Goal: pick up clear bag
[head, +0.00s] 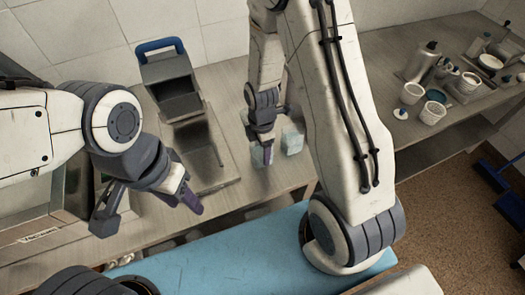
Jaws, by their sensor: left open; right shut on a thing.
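A small pale, translucent clear bag (258,156) is at the fingertips of my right gripper (263,152), just above or on the grey worktop. The gripper points down and is shut on it; the fingers hide part of the bag. A second pale, translucent bag (293,141) sits on the worktop just right of the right gripper. My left gripper (187,196) is open and empty, over the front edge of the worktop at left. The fine detail of both bags is too small to make out.
Several cups and bottles, including a white cup (411,93), stand on the right worktop. A blue surface (215,262) lies in front.

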